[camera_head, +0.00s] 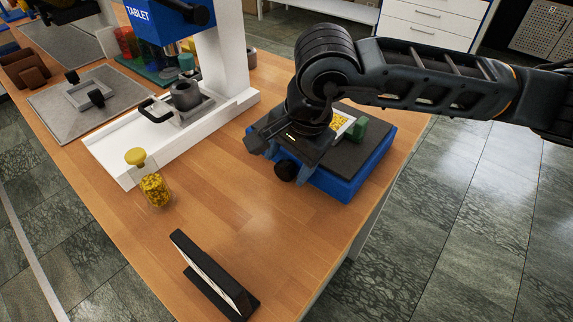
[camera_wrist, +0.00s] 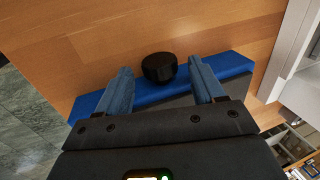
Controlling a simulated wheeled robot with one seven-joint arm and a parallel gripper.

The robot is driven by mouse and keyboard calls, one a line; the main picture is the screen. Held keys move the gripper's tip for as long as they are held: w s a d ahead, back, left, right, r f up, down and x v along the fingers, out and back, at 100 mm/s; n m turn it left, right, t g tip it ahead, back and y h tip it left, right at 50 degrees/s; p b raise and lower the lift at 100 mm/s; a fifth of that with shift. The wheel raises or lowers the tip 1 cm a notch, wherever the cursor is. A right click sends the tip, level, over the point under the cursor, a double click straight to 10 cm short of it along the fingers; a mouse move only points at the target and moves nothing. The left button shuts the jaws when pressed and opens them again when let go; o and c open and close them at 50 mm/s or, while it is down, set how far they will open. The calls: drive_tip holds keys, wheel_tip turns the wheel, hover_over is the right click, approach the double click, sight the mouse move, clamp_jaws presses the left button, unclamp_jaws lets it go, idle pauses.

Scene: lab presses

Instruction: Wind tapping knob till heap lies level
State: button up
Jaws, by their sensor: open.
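A black round knob (camera_head: 286,170) sticks out from the front side of a blue-based device (camera_head: 338,187) with a dark top. The knob (camera_wrist: 159,67) is also in the wrist view, between and just beyond the two fingertips. My gripper (camera_wrist: 160,72) is open and empty, with its blue-grey fingers on either side of the knob; I cannot tell whether they touch it. In the head view my gripper (camera_head: 268,152) is over the device's front left. A white-rimmed tray of yellow grains (camera_head: 342,124) shows partly behind my wrist; whether the heap is level is hidden.
A green block (camera_head: 357,130) is beside the yellow tray. A jar of yellow pieces (camera_head: 155,189) with a yellow knob-like top and a dark sign (camera_head: 212,274) stand on the wooden table. A white press (camera_head: 224,50) with a dark cup (camera_head: 186,94) is at left. Bare tabletop lies in front of the device.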

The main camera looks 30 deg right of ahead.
drive_tip(key=v, duration=0.5)
drive_tip(key=shift+s+r, duration=0.1)
drive_tip(key=shift+r, duration=0.25)
drive_tip(key=shift+a, duration=0.1)
